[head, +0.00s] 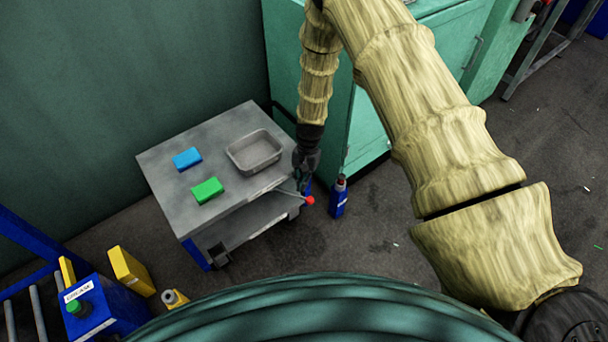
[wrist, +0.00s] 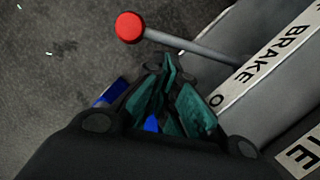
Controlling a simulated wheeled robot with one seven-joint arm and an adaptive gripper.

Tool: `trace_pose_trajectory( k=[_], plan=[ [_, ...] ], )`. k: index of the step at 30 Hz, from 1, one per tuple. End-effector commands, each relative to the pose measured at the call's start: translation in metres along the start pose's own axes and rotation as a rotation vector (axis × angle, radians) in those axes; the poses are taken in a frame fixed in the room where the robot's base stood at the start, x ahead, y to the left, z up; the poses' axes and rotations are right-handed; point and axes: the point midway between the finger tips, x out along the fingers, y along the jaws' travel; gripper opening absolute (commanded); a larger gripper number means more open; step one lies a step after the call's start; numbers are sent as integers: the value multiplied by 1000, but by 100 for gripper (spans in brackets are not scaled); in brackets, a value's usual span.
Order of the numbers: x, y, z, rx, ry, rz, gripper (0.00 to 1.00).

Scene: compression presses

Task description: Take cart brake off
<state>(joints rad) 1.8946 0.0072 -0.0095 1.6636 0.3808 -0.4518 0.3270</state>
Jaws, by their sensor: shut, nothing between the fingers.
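The grey cart (head: 160,175) stands against the green cabinet. Its brake lever, a thin grey rod (wrist: 200,50) with a red knob (wrist: 129,27), sticks out from the cart's side; the knob also shows in the head view (head: 309,200). A white label strip reading BRAKE (wrist: 285,48) with an O mark runs along the cart beside the lever. My gripper (wrist: 168,78) is shut and empty, with its teal-padded fingers pointing at the rod near the knob. In the head view my gripper (head: 303,181) is close by the knob; I cannot tell whether it touches the lever.
A metal tray (head: 235,158), a blue block (head: 187,158) and a green block (head: 207,190) are on the cart top. A blue bottle (head: 339,198) stands on the floor right of the knob. The green cabinet (head: 362,130) is close behind. Floor to the right is mostly clear.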

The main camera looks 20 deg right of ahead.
Motion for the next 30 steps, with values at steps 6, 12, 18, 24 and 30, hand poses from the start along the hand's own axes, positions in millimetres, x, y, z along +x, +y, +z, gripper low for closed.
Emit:
trace_pose_trajectory(
  k=[6, 12, 18, 24, 30],
  plan=[
    [14, 0, 0, 1, 0, 0, 0],
    [15, 0, 0, 0, 0, 0, 0],
    [14, 0, 0, 1, 1, -1, 0],
    [14, 1, 4, 31, 0, -8, 0],
    [16, 2, 7, 63, 0, -16, 0]
  ],
)
